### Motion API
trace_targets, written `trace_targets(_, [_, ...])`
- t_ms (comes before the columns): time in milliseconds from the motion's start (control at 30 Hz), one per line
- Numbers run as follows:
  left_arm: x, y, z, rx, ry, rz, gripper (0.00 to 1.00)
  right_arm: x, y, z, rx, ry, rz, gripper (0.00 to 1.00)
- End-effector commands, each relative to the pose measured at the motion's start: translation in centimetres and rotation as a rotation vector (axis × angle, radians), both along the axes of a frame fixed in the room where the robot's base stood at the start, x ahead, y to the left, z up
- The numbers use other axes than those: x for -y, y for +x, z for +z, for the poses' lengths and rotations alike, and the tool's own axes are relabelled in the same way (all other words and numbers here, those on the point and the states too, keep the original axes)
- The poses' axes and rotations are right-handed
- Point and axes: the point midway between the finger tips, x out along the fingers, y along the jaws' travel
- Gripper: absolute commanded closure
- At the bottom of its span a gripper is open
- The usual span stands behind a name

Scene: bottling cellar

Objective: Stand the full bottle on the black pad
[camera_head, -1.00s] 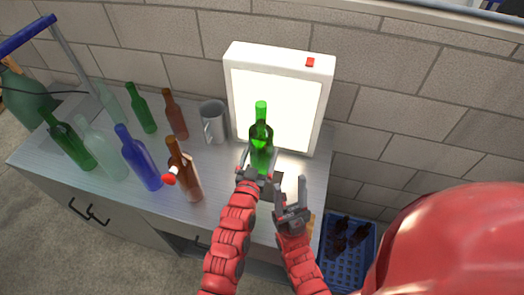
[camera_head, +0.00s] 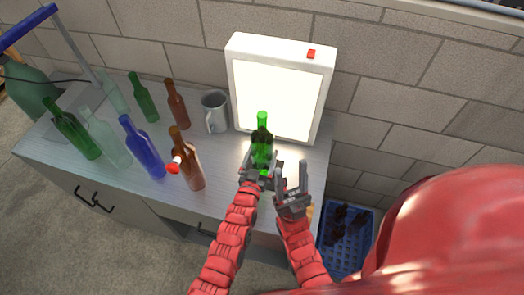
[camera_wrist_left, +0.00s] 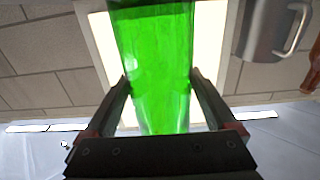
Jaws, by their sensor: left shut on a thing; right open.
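My left gripper (camera_head: 260,170) is shut on a green bottle (camera_head: 262,142), held upright in front of the lit panel. In the left wrist view the same bottle (camera_wrist_left: 157,65) stands between the two jaws. Its lower part looks darker in the head view, and its base is hidden behind the gripper. My right gripper (camera_head: 292,186) is open and empty, just right of the left one. The black pad does not show clearly. A dark patch beside the grippers is mostly covered, and I cannot tell if it is the pad.
A white light box (camera_head: 279,88) stands at the back of the metal counter (camera_head: 222,160). A grey mug (camera_head: 214,112) is left of it. Several bottles stand at the left, including a blue one (camera_head: 143,150) and a brown one (camera_head: 188,162). A blue crate (camera_head: 346,258) is below right.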

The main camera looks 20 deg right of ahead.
Motion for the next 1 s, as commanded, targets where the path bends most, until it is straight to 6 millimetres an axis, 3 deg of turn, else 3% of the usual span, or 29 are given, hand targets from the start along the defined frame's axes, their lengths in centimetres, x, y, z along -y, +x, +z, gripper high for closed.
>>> trace_targets(233, [0.0,0.1,0.1,0.007,-0.005,0.001,1.00,0.0,0.0,-0.4,0.000,0.000,0.000,0.50])
trace_targets(267, [0.0,0.1,0.1,0.006,-0.004,0.001,0.04,0.0,0.0,-0.3,0.000,0.000,0.000,0.50])
trace_targets(300, [0.0,0.1,0.1,0.005,-0.003,0.001,0.00,0.0,0.0,-0.2,0.000,0.000,0.000,0.50])
trace_targets(667, [-0.2,-0.3,0.0,0.002,-0.001,0.000,0.00,0.0,0.0,-0.2,0.000,0.000,0.000,0.50])
trace_targets(1000, [-3.2,-4.7,-0.5,-0.002,0.000,0.001,0.00,0.0,0.0,-2.3,0.000,0.000,0.000,0.50])
